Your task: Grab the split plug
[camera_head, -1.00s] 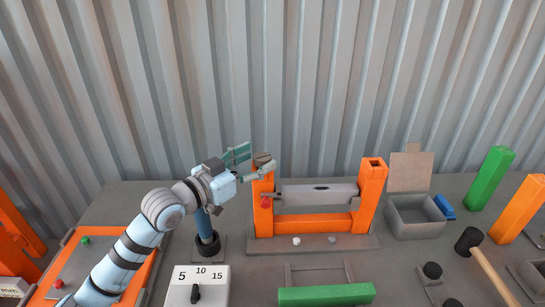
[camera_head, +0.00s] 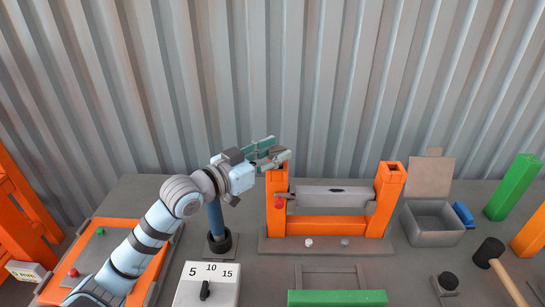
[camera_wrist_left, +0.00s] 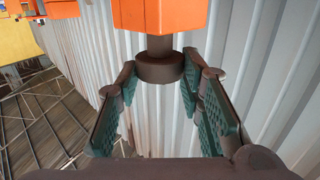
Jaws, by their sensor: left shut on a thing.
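The split plug is a grey-brown piece with a round flange and a short stem (camera_wrist_left: 160,67). It stands at the top of the left orange post (camera_head: 277,200) of the frame, its stem meeting the post's end in the left wrist view. My left gripper (camera_head: 278,155) reaches in from the left at the post's top. In the left wrist view its green-padded fingers (camera_wrist_left: 160,75) are shut on the plug's flange, one on each side. In the head view the fingers largely hide the plug. My right gripper is not in view.
A grey bar (camera_head: 333,196) spans the two orange posts; the right post (camera_head: 389,190) has a square hole on top. A blue post (camera_head: 217,222) stands left of the frame. A grey open box (camera_head: 432,224) stands at right. A corrugated wall (camera_head: 330,80) rises behind.

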